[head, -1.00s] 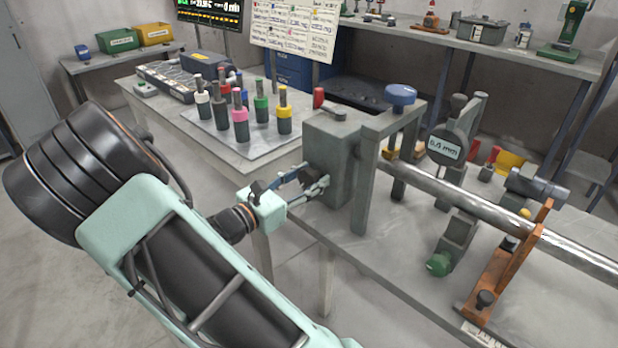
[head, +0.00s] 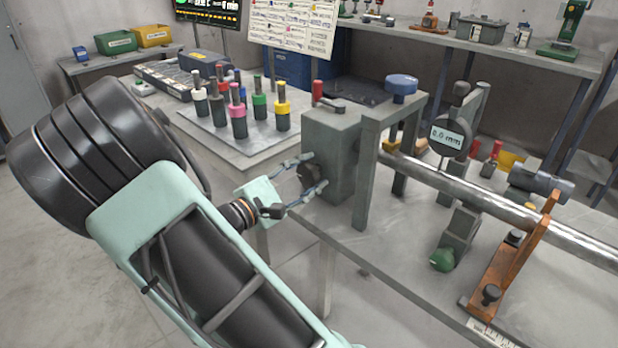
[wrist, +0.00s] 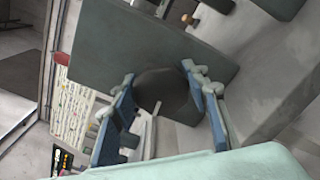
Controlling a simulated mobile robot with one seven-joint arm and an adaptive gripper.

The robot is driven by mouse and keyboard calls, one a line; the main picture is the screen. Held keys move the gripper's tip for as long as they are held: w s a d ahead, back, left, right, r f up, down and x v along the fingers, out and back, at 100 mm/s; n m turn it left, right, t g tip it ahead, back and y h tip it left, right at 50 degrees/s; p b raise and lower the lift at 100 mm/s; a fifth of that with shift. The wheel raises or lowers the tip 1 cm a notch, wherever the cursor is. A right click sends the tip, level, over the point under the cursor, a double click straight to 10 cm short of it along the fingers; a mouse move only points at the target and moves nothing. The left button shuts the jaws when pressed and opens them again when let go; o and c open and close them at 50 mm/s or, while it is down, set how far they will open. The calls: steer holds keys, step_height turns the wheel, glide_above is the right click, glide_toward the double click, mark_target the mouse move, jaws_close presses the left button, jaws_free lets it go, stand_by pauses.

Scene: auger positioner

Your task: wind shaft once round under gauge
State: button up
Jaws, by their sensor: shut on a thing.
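The bright steel shaft (head: 455,188) runs from the grey headstock block (head: 330,150) to the right edge of the head view. The round gauge (head: 450,137) stands over the shaft and its face seems to read 0.0 mm. My gripper (head: 315,172) is at the block's left face, with its fingers on either side of a dark knob (head: 308,172). In the wrist view the two blue-grey fingers of my gripper (wrist: 161,80) are shut on the dark round knob (wrist: 166,92). The knob's far side is hidden.
A grey bridge with a blue knob (head: 401,85) adjoins the block. Several coloured-collar pegs stand on a plate (head: 215,135) behind.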

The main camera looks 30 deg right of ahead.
steer(key=shift+f+m+b, duration=0.1)
steer(key=shift+m+b, duration=0.5)
steer(key=shift+m, duration=0.6)
steer(key=o, duration=1.2)
steer(key=shift+c, duration=0.2)
steer(key=v, duration=1.2)
